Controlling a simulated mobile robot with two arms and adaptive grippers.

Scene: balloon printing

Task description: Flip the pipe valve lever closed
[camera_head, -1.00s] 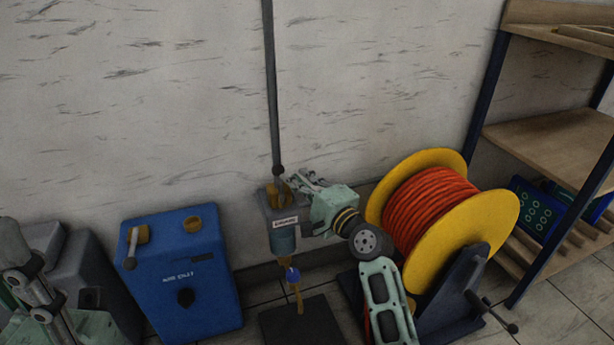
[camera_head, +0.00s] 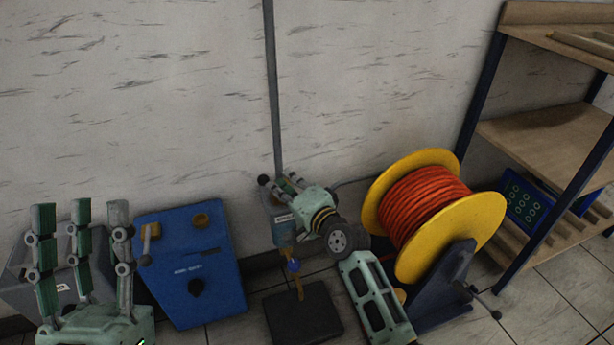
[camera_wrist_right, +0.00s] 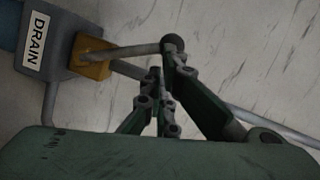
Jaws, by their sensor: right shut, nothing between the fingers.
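The pipe valve is a grey housing labelled DRAIN (camera_wrist_right: 35,42) at the foot of a vertical grey pipe (camera_head: 272,90); the housing (camera_head: 284,232) also shows in the head view. A brass block (camera_wrist_right: 92,58) carries the grey lever (camera_wrist_right: 135,50), which ends in a black ball knob (camera_wrist_right: 173,42). In the head view the knob (camera_head: 263,180) is left of the pipe, so the lever tilts away from it. My right gripper (camera_head: 288,183) is shut and empty, its fingertips close beside the knob; contact is unclear. My left gripper (camera_head: 82,210) is open and empty, fingers up, at the left.
A blue box (camera_head: 195,265) with a small lever and dark knob stands left of the valve. A reel of orange hose (camera_head: 430,205) with yellow flanges stands right of it. Wooden shelving (camera_head: 545,135) is at the right. A dark plate (camera_head: 303,315) lies below the valve.

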